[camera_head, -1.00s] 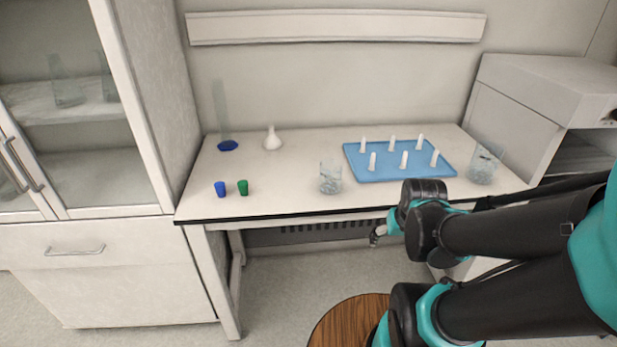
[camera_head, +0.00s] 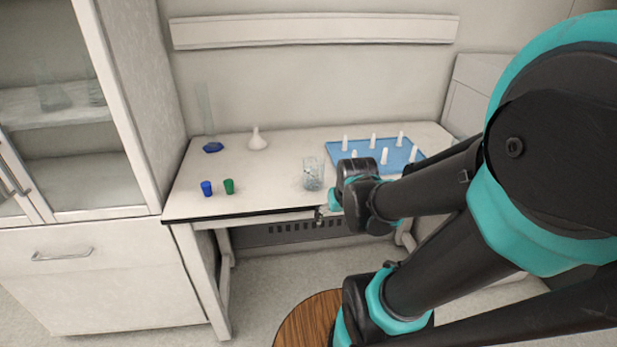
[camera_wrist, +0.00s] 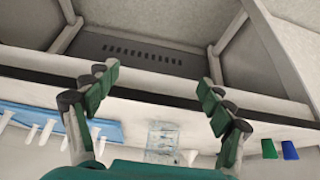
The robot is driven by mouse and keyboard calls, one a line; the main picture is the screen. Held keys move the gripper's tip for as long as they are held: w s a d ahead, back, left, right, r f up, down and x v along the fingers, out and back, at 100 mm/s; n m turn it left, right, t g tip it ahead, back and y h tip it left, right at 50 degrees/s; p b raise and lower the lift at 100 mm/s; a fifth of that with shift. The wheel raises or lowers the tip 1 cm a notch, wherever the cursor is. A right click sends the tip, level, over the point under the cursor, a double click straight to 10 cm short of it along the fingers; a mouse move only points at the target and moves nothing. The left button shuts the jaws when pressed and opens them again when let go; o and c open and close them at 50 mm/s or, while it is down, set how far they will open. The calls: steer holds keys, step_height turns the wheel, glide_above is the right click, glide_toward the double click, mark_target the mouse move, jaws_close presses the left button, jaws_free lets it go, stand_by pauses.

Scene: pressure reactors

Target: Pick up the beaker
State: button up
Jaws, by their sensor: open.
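The clear glass beaker (camera_head: 313,176) stands upright on the table near its front edge in the head view. In the wrist view, the beaker (camera_wrist: 162,138) shows between and beyond my two green-padded fingers. My gripper (camera_head: 322,212) is at the front edge of the table, just in front of the beaker and apart from it. In the wrist view my gripper (camera_wrist: 157,82) is open and empty, with its fingers wide apart.
A blue cup (camera_head: 206,188) and a green cup (camera_head: 229,186) stand left of the beaker. A white flask (camera_head: 257,140) and a cylinder with a blue base (camera_head: 213,147) stand behind. A blue tray (camera_head: 338,148) with white pegs lies right, partly hidden by my arm.

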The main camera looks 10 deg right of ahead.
steer(key=shift+t, duration=0.9)
steer(key=w+r, duration=0.1)
steer(key=w, duration=0.1)
steer(key=w+r, duration=0.2)
steer(key=w, duration=0.1)
steer(key=w+r, duration=0.1)
steer(key=w, duration=0.1)
steer(key=shift+w+r, duration=0.35)
steer(key=shift+w+a+r+n, duration=0.1)
steer(key=shift+w+r+n, duration=0.1)
steer(key=shift+w+n, duration=0.15)
steer(key=w+a+r+n+g, duration=0.2)
steer(key=w+r+n+g, duration=0.2)
steer(key=r+n, duration=0.55)
steer(key=w+a+r+n+g, duration=0.25)
steer(key=w+r+n, duration=0.3)
steer(key=n, duration=0.75)
glide_toward(313, 175)
steer(key=shift+g, duration=0.35)
steer(key=w+f, duration=0.1)
steer(key=f, duration=0.1)
steer(key=w+f, duration=0.1)
steer(key=f, duration=0.1)
steer(key=w+f, duration=0.2)
steer(key=shift+w+d+f, duration=0.1)
steer(key=shift+d+f, duration=0.1)
steer(key=shift+f, duration=0.15)
steer(key=shift+d+f, duration=0.15)
steer(key=shift+f, duration=2.6)
steer(key=shift+c, duration=0.6)
